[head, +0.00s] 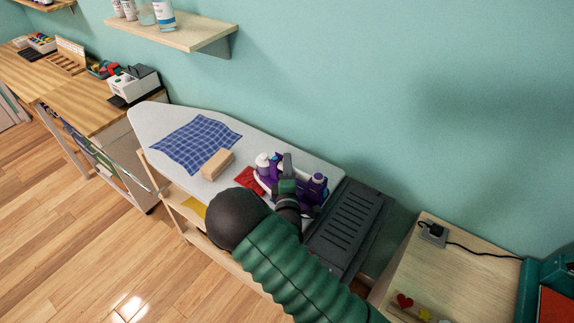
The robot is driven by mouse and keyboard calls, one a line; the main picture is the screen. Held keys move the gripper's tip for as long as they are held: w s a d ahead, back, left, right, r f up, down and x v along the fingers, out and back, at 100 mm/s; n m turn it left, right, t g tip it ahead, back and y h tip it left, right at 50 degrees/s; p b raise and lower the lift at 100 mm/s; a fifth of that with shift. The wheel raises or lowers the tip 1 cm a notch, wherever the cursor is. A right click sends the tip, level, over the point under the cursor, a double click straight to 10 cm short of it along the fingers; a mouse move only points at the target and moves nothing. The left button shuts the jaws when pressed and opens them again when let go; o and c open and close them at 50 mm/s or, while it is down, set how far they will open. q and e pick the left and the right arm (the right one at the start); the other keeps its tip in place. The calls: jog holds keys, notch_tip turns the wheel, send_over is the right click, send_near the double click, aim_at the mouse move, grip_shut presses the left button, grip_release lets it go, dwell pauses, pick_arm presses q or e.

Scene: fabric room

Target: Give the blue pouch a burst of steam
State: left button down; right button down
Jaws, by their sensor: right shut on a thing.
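A blue checked fabric piece (198,143), the only blue fabric on the white ironing board (150,122), lies flat on its left part. I take it as the blue pouch; no opening can be made out. My right gripper (287,187) is over the right part of the board, shut on what looks like a purple and white steam iron (268,168). The gripper and arm hide much of it, and I cannot tell whether it touches the board. It is apart from the blue fabric. My left gripper is not in view.
A wooden block (217,164) lies between the blue fabric and the iron. A red cloth (249,181) is beside the iron. A dark slotted rest (350,222) is at the board's right end. A wooden shelf (175,31) hangs above, and a table (435,265) stands at right.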

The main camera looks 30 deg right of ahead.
jog(key=shift+r, duration=0.2)
dwell(0.5)
notch_tip(320, 180, up, 7)
jog(key=p, duration=0.6)
dwell(0.4)
jog(key=shift+a+f, duration=0.15)
jog(key=shift+a, duration=0.05)
jog(key=s+a+f+n+t+y, duration=0.1)
jog(key=s+a+f+n+y, duration=0.1)
jog(key=a, duration=0.6)
jog(key=s+a+f+n+t+y, duration=0.2)
jog(key=s+a+n+y, duration=0.2)
jog(key=s+a+y, duration=0.2)
jog(key=shift+s+a+n+y, duration=0.2)
jog(key=shift+a+n+y, duration=0.1)
jog(key=shift+a+y, duration=0.8)
